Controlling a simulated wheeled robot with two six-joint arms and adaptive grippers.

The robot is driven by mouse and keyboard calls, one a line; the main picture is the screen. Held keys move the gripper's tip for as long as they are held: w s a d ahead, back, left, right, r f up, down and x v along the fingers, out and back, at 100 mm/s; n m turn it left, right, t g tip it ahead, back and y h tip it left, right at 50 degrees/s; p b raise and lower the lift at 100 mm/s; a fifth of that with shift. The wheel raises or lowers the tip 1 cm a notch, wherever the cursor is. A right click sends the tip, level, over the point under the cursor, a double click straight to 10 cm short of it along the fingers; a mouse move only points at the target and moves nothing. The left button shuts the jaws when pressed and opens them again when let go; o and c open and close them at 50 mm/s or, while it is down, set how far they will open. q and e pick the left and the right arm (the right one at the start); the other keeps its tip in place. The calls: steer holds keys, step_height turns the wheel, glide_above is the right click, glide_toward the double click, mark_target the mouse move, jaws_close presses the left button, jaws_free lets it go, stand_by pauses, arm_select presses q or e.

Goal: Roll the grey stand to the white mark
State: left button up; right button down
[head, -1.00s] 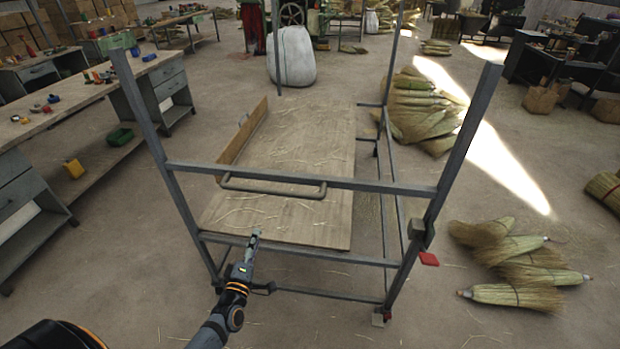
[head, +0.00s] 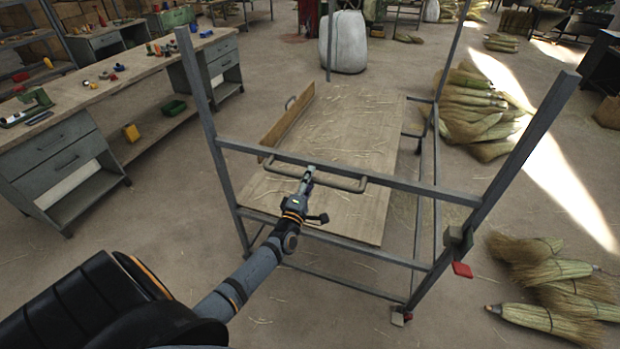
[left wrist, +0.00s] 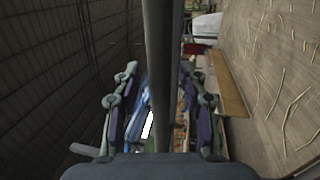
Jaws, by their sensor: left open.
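The grey stand (head: 350,180) is a tall metal frame with a wooden deck (head: 345,125), standing in front of me in the head view. A bent grey handle (head: 335,183) sits along its near cross bar. My left gripper (head: 309,172) is open at this handle and cross bar. In the left wrist view, a grey bar (left wrist: 164,60) runs between the two spread fingers of the left gripper (left wrist: 160,105); whether they touch it I cannot tell. My right gripper is not in view. I cannot make out a white mark on the floor.
A workbench (head: 105,85) with tools and drawers stands at the left. Brooms (head: 550,280) lie on the floor at the right, with more piled (head: 470,110) behind. A white sack (head: 343,42) stands beyond the stand. Floor left of the stand is clear.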

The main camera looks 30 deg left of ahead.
arm_select(q)
steer(key=shift+w, duration=0.1)
jaws_close()
steer(key=shift+f, duration=0.15)
stand_by(0.3)
